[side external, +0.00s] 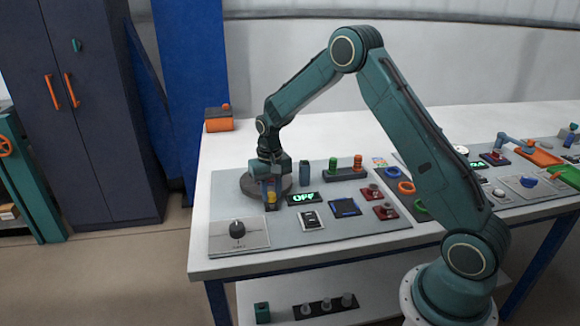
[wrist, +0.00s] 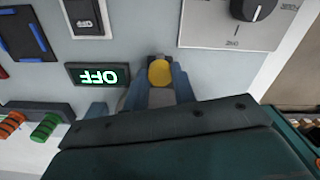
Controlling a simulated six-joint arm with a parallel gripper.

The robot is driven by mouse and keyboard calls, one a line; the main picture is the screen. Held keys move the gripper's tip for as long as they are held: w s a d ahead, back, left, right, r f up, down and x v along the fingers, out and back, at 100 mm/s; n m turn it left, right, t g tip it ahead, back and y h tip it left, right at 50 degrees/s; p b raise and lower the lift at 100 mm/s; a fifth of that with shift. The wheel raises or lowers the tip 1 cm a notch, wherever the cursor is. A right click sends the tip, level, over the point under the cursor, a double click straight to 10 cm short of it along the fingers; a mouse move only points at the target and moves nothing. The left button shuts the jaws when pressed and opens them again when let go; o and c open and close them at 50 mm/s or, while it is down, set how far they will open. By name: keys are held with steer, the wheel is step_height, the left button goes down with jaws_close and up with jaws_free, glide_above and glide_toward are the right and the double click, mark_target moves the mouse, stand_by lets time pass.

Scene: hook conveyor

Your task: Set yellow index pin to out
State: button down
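The yellow index pin (wrist: 159,73) shows its round yellow head in the wrist view, at the upper middle, set on a dark base plate. In the side external view the pin (side external: 271,197) is just below my gripper, at the left part of the panel. My gripper (wrist: 159,84) points down at the pin, with one blue finger on each side of the yellow head. The fingers are very close to the head, but I cannot tell whether they touch it. The pin's shaft is hidden.
A display (wrist: 98,75) reading OFF lies beside the pin. A dial (side external: 237,229) is at the panel's front left corner, and a switch (side external: 311,219) is to its right. Green and orange ringed posts (side external: 345,165) stand farther back. The white tabletop (side external: 240,150) behind is mostly clear.

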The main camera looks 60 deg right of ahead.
steer(key=shift+s+a, duration=0.75)
steer(key=c, duration=1.1)
jaws_free()
steer(key=shift+c, duration=0.2)
steer(key=shift+r, duration=0.75)
step_height(320, 180, up, 12)
steer(key=shift+r, duration=0.2)
